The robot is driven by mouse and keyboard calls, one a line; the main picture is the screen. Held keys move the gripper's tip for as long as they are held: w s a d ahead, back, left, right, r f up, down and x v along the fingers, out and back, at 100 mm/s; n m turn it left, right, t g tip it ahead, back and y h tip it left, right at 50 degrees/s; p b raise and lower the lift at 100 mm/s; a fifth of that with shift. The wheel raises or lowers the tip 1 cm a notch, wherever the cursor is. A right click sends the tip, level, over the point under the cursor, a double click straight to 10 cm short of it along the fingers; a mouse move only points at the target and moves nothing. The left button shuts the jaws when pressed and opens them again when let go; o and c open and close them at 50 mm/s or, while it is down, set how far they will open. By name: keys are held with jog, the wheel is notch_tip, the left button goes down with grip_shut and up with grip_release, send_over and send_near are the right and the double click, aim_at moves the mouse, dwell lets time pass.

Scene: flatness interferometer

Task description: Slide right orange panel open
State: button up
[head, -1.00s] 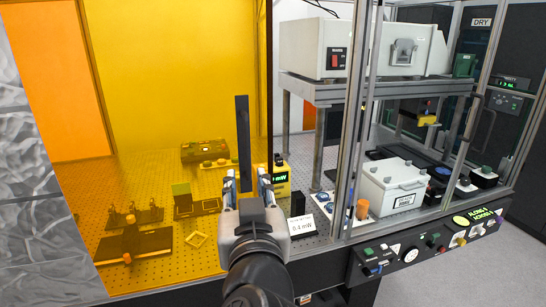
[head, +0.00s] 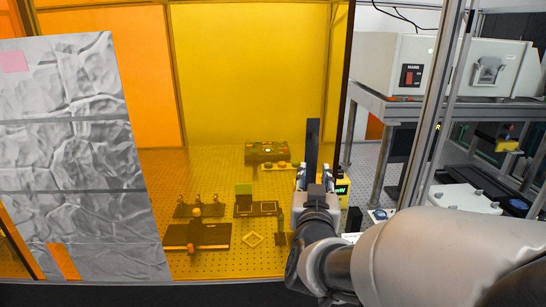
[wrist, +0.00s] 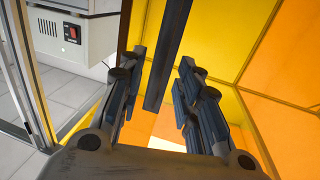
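The right orange panel (head: 240,70) is a tall clear yellow-orange sheet with a dark upright right edge (head: 345,70). A long black upright bar, seemingly its handle (head: 312,145), stands near that edge. My gripper (head: 314,180) is in front of the panel at the bar's lower end. In the wrist view the bar (wrist: 168,55) comes down between my gripper's two fingers (wrist: 162,95). The fingers are apart, with visible gaps on both sides of the bar, so it looks unheld. The panel's lower edge is partly hidden by my arm.
A crumpled silver foil sheet (head: 75,160) covers the left front. Behind the panel, optics and a control box (head: 268,151) stand on a perforated table. Right of the panel edge are a metal frame post (head: 432,120), a shelf (head: 405,108) and a white instrument box (head: 395,60).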

aim_at(314, 170)
jog(key=shift+w+d, duration=0.25)
jog(key=shift+w, duration=0.9)
jog(key=shift+w+d, duration=0.2)
jog(key=shift+w, duration=0.9)
grip_shut()
